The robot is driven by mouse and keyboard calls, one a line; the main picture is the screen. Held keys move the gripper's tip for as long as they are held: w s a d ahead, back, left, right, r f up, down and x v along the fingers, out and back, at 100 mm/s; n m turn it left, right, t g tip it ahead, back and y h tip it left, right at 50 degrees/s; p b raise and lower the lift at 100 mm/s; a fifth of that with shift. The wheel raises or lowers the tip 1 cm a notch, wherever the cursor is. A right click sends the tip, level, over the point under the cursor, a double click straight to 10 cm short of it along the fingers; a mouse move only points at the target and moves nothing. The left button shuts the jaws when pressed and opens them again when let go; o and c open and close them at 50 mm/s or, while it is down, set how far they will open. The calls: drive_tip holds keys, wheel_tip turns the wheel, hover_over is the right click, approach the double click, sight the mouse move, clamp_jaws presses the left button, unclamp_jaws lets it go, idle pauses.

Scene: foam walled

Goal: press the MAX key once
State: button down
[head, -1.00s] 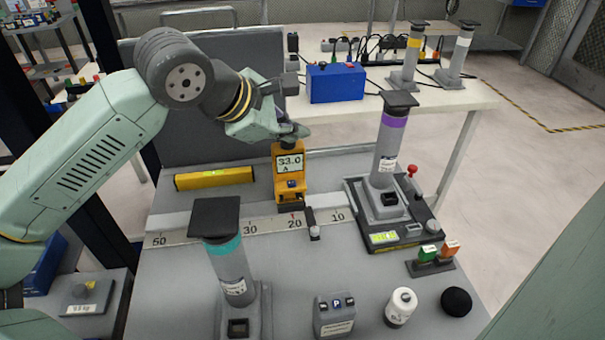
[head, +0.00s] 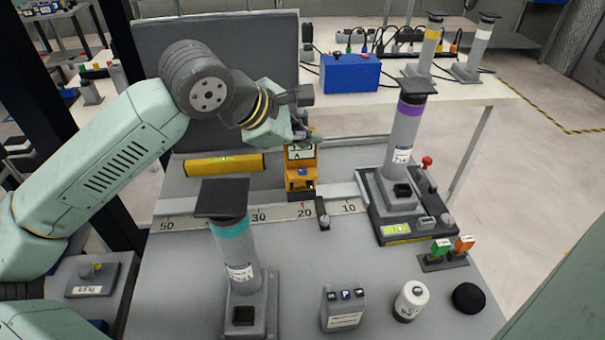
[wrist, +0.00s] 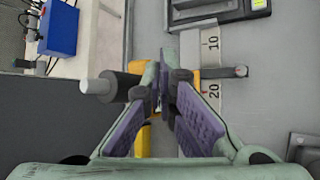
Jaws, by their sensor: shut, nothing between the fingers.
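A yellow handheld meter (head: 301,181) stands upright behind the ruler strip in the head view. Its display shows an "A", with the upper part covered by my fingers. Below the display is a small blue key or mark (head: 302,172); no MAX label is legible. My gripper (head: 303,138) is shut and empty, in front of the meter's top and display. Whether it touches cannot be told. In the wrist view my purple-padded fingers (wrist: 165,88) meet over the meter (wrist: 184,78) and hide most of it.
A ruler strip (head: 258,219) runs in front of the meter, with a dark slider (head: 322,213) on it. A teal-banded column (head: 238,255) stands front left, a purple-banded column (head: 405,140) right. A small keyed box (head: 344,309) stands in front. A grey panel (head: 236,100) rises behind.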

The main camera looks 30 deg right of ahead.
sight(304, 173)
wheel_tip(304, 173, down, 3)
drive_tip(key=shift+f+b, duration=0.2)
drive_tip(key=shift+b, duration=0.8)
drive_tip(key=shift+f+b, duration=0.55)
drive_tip(key=shift+b, duration=0.15)
drive_tip(key=shift+f, duration=0.15)
drive_tip(key=shift+f+b, duration=0.3)
drive_tip(key=shift+b, duration=0.5)
drive_tip(key=shift+f+b, duration=0.35)
drive_tip(key=shift+b, duration=0.25)
drive_tip(key=shift+r, duration=0.1)
idle(0.4)
drive_tip(key=shift+r, duration=0.75)
